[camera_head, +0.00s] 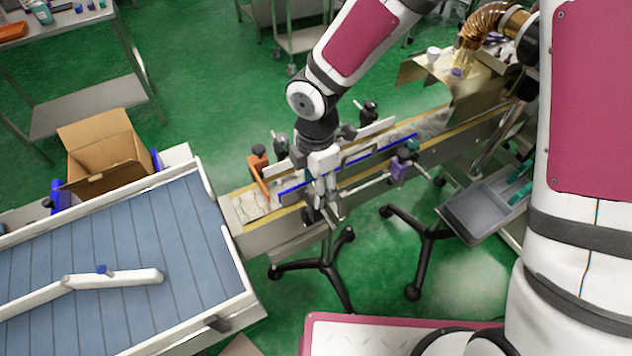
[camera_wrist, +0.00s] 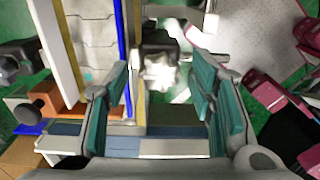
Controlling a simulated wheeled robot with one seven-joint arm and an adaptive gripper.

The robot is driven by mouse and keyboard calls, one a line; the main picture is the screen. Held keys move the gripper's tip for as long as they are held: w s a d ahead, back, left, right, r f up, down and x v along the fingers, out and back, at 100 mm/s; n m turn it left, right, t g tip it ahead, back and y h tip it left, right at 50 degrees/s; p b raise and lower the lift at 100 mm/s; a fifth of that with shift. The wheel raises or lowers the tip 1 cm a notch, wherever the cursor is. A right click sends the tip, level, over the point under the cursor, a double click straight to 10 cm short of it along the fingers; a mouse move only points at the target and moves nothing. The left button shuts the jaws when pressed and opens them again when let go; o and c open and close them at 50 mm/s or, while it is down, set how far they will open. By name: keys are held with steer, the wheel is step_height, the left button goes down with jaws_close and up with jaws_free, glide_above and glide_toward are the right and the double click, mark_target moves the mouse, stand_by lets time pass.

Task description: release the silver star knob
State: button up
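The silver star knob (camera_wrist: 158,73) is a bright, lobed shape on a black clamp block (camera_wrist: 158,42) beside the conveyor's blue guide rail. In the wrist view, my gripper (camera_wrist: 160,100) is open, with one teal finger pad to the left of the knob and one to the right. Gaps show between the knob and both pads, so it is not gripped. In the head view, my gripper (camera_head: 322,206) points down at the near side of the narrow conveyor (camera_head: 256,238). The knob cannot be made out clearly there behind the fingers.
A blue-slatted conveyor (camera_head: 185,235) lies left, with a cardboard box (camera_head: 103,148) behind it. An orange bracket (camera_head: 259,172) and other black knobs stand along the rails. A grey tray (camera_head: 477,214) sits farther right.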

step_height(320, 180, up, 12)
stand_by(0.6)
stand_by(0.4)
steer(key=s+d+r+m+t+h, duration=0.1)
steer(key=s+d+r+m+t, duration=0.25)
steer(key=d+r+m, duration=1)
steer(key=s+d+r+m+t+y, duration=0.1)
steer(key=s+d+r+m+t, duration=0.1)
steer(key=s+d+m, duration=0.7)
steer(key=shift+s+r+m, duration=0.55)
steer(key=shift+r+m, duration=0.3)
steer(key=shift+m, duration=0.4)
